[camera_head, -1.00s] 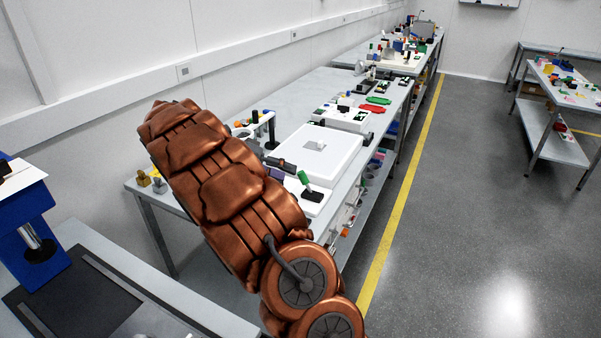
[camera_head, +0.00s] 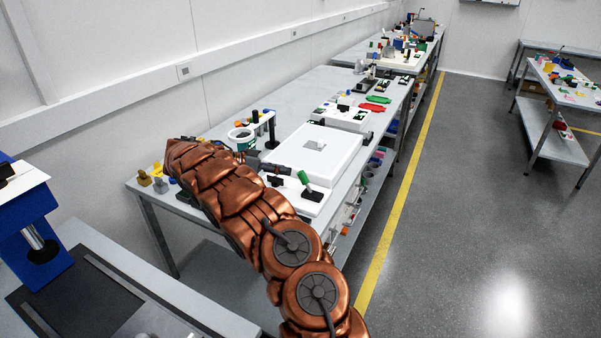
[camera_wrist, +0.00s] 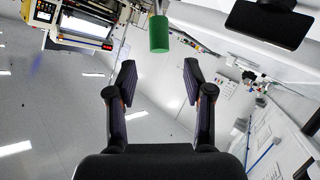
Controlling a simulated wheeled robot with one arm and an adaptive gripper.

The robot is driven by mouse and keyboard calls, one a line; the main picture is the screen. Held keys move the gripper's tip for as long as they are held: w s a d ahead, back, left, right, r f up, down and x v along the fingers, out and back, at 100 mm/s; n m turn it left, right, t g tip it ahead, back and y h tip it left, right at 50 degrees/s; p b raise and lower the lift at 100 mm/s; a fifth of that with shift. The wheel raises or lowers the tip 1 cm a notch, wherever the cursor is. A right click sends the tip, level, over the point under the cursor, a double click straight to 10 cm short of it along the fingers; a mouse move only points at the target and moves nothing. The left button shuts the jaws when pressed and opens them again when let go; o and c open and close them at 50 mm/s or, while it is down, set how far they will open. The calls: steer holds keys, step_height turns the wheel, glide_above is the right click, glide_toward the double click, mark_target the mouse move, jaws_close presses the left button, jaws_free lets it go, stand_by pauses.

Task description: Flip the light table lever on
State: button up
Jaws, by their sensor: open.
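The light table (camera_head: 330,150) is a white box with a pale flat top on the bench in the head view. In front of it, a lever with a green handle (camera_head: 304,178) rises, tilted, from a black base on a white plate (camera_head: 302,208). In the wrist view a green cylinder (camera_wrist: 158,34), which looks like the lever handle, is beyond and between my fingertips. My gripper (camera_wrist: 158,75) is open with nothing between its fingers. It appears apart from the green handle. In the head view my copper arm hides most of the gripper.
A dark block (camera_wrist: 268,22) is at the wrist view's upper right. In the head view a white ring-shaped item (camera_head: 241,138) stands left of the light table. Small parts and a white fixture (camera_head: 342,117) lie farther along the bench. The floor to the right is clear.

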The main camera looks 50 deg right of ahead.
mark_target(300, 172)
steer(key=shift+p+x, duration=1.15)
steer(key=shift+x, duration=2.3)
steer(key=shift+c, duration=0.5)
jaws_close()
